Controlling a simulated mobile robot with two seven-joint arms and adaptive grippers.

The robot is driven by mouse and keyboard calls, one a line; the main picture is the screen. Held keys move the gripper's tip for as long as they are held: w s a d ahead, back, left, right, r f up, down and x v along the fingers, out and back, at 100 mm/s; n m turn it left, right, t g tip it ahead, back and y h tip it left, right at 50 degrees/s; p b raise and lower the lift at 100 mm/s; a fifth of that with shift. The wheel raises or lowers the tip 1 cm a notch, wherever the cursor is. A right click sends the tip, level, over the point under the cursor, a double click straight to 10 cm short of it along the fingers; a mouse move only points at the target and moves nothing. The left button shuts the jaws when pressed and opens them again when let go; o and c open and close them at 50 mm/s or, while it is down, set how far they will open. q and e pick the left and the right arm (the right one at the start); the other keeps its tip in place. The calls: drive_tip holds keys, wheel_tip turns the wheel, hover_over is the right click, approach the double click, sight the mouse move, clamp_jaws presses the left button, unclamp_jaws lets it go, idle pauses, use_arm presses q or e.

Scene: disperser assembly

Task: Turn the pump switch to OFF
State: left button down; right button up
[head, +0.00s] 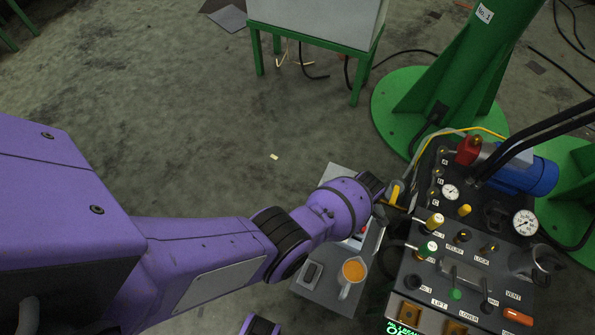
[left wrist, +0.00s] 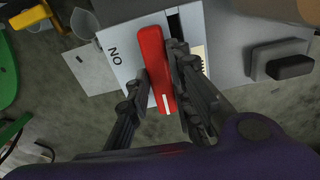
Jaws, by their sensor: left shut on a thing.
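The pump switch is a red lever (left wrist: 153,52) with a white mark near its lower end. It sits on a white plate (left wrist: 118,62) with the letters N and O to its left; a second label on the right is mostly covered. My left gripper (left wrist: 160,64) has its dark fingers on either side of the lever and is shut on it. In the head view my purple wrist hides most of the switch; a small red part (head: 363,230) shows beside it. My right gripper is in neither view.
A control panel (head: 410,268) with knobs, gauges and a blue cylinder (head: 528,175) stands on the right. A mug with orange liquid (head: 353,272) stands close below my left wrist. A dark block (left wrist: 290,67) is right of the switch. Green stands rise behind.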

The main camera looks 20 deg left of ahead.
use_arm(q)
drive_tip(key=shift+a+n, duration=0.15)
drive_tip(key=shift+n, duration=0.25)
drive_tip(key=c, duration=1.6)
unclamp_jaws()
drive_tip(key=shift+o, duration=0.2)
drive_tip(key=shift+w+r, duration=0.1)
drive_tip(key=shift+w, duration=0.05)
drive_tip(key=shift+d+r, duration=0.2)
drive_tip(key=shift+r, duration=0.3)
wheel_tip(320, 180, up, 11)
drive_tip(key=shift+a, duration=0.15)
drive_tip(key=shift+f, duration=0.15)
